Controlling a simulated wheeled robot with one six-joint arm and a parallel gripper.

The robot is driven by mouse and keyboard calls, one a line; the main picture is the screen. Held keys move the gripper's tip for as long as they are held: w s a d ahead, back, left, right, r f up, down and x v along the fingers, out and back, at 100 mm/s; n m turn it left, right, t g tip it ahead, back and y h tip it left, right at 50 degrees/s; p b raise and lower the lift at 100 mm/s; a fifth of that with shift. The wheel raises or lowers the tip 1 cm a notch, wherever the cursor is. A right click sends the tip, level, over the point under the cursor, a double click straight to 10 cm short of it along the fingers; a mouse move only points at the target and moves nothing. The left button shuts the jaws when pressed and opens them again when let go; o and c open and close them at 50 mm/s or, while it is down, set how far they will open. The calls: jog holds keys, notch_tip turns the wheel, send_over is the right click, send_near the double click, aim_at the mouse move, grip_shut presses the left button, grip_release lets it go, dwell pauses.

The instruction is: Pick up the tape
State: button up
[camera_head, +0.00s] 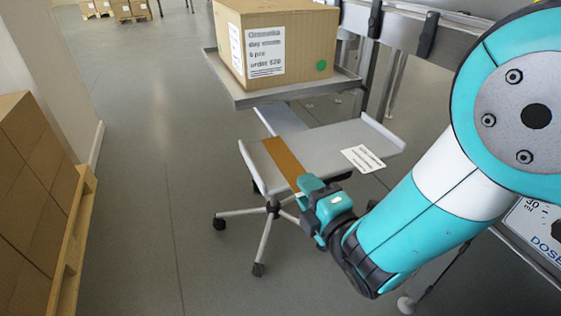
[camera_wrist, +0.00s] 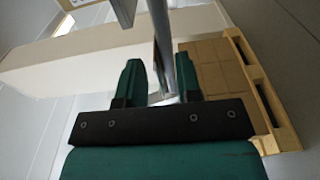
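A flat brown strip (camera_head: 282,158), which looks like the tape, lies across the left part of a grey tray (camera_head: 330,137) on a wheeled stand. My gripper (camera_head: 306,184) is at the near end of the strip in the head view and covers part of that end. I cannot tell whether it touches the strip. In the wrist view my gripper's two green fingers (camera_wrist: 161,80) stand apart with a gap between them. Grey metal shows in or behind that gap. The brown strip cannot be made out in the wrist view.
A white label (camera_head: 362,158) lies on the tray's right part. A cardboard box (camera_head: 305,35) sits on a higher metal shelf (camera_head: 290,91) behind. Stacked cartons (camera_head: 30,190) on a wooden pallet (camera_head: 72,235) stand at left. The floor between is clear.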

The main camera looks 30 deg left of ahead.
jog(key=shift+d, duration=0.15)
grip_shut()
